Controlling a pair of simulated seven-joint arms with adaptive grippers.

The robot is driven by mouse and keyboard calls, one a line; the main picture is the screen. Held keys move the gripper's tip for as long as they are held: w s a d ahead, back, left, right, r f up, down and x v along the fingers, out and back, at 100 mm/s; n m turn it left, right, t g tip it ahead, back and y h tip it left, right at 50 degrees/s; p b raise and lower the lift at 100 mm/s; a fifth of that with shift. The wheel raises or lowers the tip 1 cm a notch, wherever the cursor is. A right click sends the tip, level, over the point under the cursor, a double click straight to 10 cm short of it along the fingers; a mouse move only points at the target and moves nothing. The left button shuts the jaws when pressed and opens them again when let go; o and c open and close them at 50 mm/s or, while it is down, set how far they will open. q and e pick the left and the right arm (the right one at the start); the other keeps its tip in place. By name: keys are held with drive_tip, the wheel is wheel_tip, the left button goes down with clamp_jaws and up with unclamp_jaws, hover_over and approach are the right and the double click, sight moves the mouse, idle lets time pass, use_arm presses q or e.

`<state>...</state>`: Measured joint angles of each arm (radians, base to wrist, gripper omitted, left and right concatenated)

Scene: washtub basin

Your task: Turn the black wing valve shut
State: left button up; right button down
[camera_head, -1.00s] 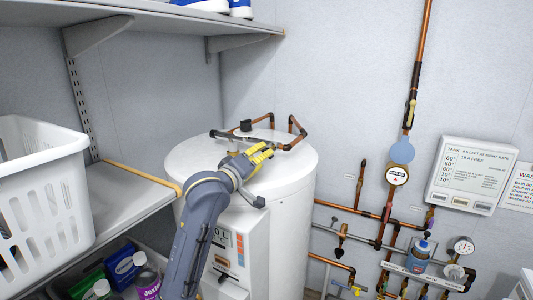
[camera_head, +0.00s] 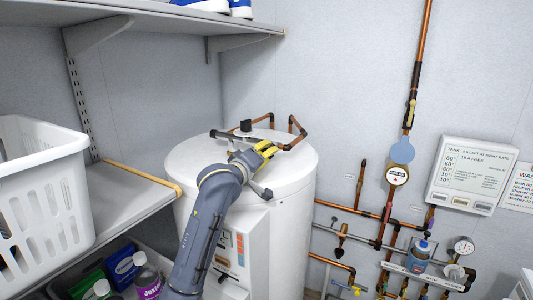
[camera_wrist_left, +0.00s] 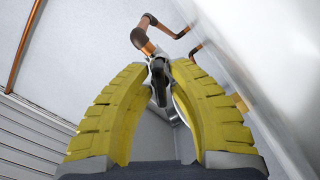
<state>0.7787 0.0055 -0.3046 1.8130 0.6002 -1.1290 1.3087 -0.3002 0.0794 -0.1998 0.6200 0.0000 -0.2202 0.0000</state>
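In the left wrist view, a black valve handle (camera_wrist_left: 158,84) on a silver fitting sits between the tips of my two yellow fingers, below a copper pipe elbow. My left gripper (camera_wrist_left: 161,66) has a gap between its fingers, and firm contact with the handle is not clear. In the head view, my left gripper (camera_head: 268,149) reaches over the top of the white tank (camera_head: 292,195), close to the copper pipes. The gripper hides the handle there. My right gripper is not in view.
Copper pipes (camera_head: 299,128) rise at the tank's back right, and a black cap (camera_head: 246,126) stands behind the gripper. A shelf with a white basket (camera_head: 45,195) is at left. A wall shelf (camera_head: 190,35) hangs above. More pipework (camera_head: 378,215) lines the right wall.

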use_arm(q)
clamp_jaws()
drive_tip(key=m, duration=0.5)
drive_tip(key=shift+m, duration=0.4)
drive_tip(key=shift+o, duration=2.1)
unclamp_jaws()
drive_tip(key=v, duration=1.2)
drive_tip(key=shift+o, duration=0.4)
